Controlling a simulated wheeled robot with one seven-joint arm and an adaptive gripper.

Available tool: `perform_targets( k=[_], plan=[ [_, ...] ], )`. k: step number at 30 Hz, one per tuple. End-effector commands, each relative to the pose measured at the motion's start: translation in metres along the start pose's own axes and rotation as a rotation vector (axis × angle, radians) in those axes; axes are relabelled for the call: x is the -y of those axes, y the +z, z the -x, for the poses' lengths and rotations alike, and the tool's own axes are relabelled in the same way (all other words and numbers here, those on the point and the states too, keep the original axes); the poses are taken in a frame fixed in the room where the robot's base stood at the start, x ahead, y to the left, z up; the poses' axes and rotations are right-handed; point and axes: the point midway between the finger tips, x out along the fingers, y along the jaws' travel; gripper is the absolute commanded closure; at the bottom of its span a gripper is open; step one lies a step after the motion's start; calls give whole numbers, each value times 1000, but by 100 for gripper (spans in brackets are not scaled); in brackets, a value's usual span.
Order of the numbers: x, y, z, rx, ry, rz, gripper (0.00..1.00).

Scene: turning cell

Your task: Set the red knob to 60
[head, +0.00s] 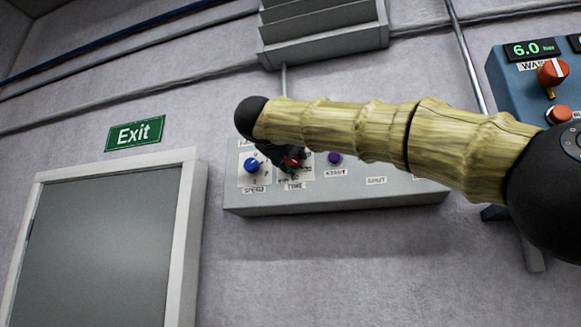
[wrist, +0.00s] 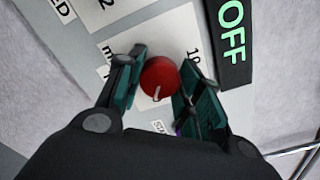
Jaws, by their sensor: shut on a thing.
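The red knob (wrist: 160,78) sits on a white scale plate (wrist: 180,30) in the wrist view. A pale pointer line shows on its face, toward the lower part of the picture. My gripper (wrist: 158,82) has its two fingers on either side of the knob and is shut on it. In the head view my gripper (head: 281,158) is at the grey panel (head: 330,196), above the "TIME" label, and only a bit of the red knob (head: 297,158) shows. The scale is mostly hidden; "10" and part of "min" can be read in the wrist view.
A blue knob (head: 251,165) is left of my gripper and a purple knob (head: 335,158) right of it. A blue box (head: 512,82) with an orange-red knob (head: 552,72) hangs at right. An exit sign (head: 135,133) and door (head: 100,250) are at left.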

Motion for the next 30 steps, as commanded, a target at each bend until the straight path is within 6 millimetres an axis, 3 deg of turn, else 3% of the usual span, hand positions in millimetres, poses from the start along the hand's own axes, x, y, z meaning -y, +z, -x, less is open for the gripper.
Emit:
perform_targets(
  k=[18, 30],
  plan=[
    [-5, -2, -1, -2, 2, -573, 88],
    [-5, -1, -1, -3, 2, -832, 88]
  ],
)
